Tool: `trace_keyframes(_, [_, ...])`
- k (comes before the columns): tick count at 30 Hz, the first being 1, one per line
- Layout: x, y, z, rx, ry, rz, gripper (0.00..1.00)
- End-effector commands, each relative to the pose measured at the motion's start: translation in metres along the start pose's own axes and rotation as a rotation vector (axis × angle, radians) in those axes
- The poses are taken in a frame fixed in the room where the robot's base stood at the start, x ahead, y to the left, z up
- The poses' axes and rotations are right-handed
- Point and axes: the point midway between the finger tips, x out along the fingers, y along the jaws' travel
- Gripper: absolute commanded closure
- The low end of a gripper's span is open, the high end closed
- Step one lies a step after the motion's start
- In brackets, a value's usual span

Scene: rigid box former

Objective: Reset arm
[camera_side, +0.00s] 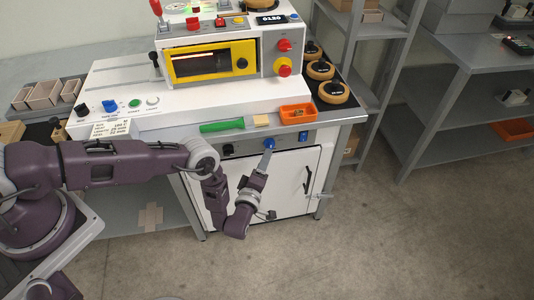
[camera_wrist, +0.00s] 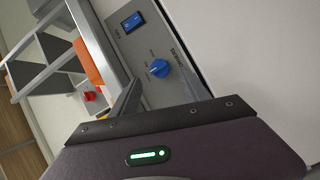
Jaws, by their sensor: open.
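My gripper (camera_side: 265,161) is in front of the machine's grey front panel, pointing up at a blue knob (camera_side: 269,143). In the wrist view my gripper (camera_wrist: 165,98) is open, with one finger on each side and nothing between them. The blue knob (camera_wrist: 159,68) shows just beyond the fingertips, roughly between them. A gap seems to separate the fingers from the knob, but I cannot tell its exact size. A blue rocker switch (camera_wrist: 134,22) sits on the same panel. My forearm hides part of the cabinet's left side.
The white cabinet door (camera_side: 290,185) with a black handle is below the panel. A green-handled tool (camera_side: 222,126) and an orange tray (camera_side: 298,112) lie on the ledge above. Grey shelves (camera_side: 440,120) stand at the right. The floor in front is clear.

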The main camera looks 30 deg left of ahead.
Motion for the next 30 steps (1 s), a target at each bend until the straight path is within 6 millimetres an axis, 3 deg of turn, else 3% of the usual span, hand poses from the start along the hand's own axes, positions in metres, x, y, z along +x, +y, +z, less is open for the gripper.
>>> trace_keyframes(3, [-0.01, 0.0, 0.0, 0.0, 0.0, 0.001, 0.46])
trace_keyframes(11, [-0.01, 0.001, 0.0, -0.001, -0.001, 0.001, 0.46])
trace_keyframes(14, [0.004, 0.024, 0.013, -0.003, -0.036, -0.016, 0.46])
trace_keyframes(17, [0.032, 0.088, 0.044, 0.013, -0.153, -0.054, 0.46])
trace_keyframes(19, [0.047, 0.148, 0.062, 0.058, -0.265, -0.078, 0.46])
trace_keyframes(22, [0.057, 0.235, 0.065, 0.17, -0.41, -0.096, 0.46])
trace_keyframes(24, [0.053, 0.293, 0.049, 0.274, -0.495, -0.109, 0.46])
trace_keyframes(26, [0.043, 0.336, 0.026, 0.371, -0.558, -0.12, 0.46])
trace_keyframes(27, [0.031, 0.362, 0.009, 0.439, -0.597, -0.126, 0.46])
trace_keyframes(30, [-0.011, 0.412, -0.045, 0.617, -0.684, -0.148, 0.46])
